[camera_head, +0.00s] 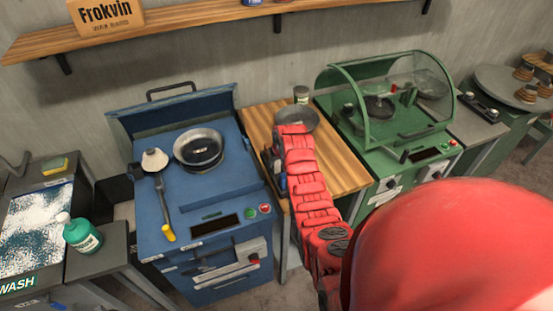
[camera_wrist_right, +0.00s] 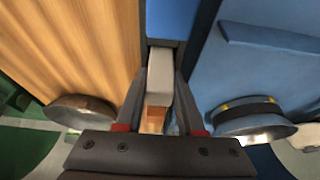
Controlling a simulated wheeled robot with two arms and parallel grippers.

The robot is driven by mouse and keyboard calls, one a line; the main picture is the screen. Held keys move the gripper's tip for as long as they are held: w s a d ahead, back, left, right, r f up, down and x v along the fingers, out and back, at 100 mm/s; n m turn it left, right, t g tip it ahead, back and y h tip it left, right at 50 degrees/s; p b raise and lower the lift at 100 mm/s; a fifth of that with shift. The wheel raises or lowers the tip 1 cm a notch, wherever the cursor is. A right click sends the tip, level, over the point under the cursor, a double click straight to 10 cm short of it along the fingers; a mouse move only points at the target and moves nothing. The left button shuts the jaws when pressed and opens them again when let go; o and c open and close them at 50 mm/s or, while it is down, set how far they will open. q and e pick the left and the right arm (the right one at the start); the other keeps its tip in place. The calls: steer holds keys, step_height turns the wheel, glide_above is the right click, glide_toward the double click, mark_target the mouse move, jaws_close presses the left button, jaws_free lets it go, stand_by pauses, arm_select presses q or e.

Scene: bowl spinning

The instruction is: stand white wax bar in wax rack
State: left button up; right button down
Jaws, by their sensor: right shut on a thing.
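My right gripper (camera_head: 275,163) is beside the left edge of the wooden table, partly hidden by my red arm. In the right wrist view its two fingers (camera_wrist_right: 160,88) are closed on the sides of the pale grey-white wax bar (camera_wrist_right: 160,66). The bar lies over the gap between the wooden table and the blue machine, with a blue surface (camera_wrist_right: 172,18) beyond its far end. In the head view I cannot make out the bar. I cannot clearly identify the wax rack in either view. My left gripper is out of view.
The wooden table (camera_head: 345,178) holds a grey bowl (camera_head: 297,119) and a small jar (camera_head: 301,94). The blue machine (camera_head: 215,195) carries a dark pan-like bowl (camera_head: 199,148) and a long-handled tool (camera_head: 164,205). A green hooded machine (camera_head: 388,150) stands right; a green bottle (camera_head: 82,236) stands left.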

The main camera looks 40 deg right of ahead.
steer(key=shift+f, duration=0.2)
steer(key=shift+f, duration=0.1)
steer(key=shift+f+b, duration=0.15)
steer(key=shift+b, duration=0.2)
steer(key=c, duration=0.5)
jaws_free()
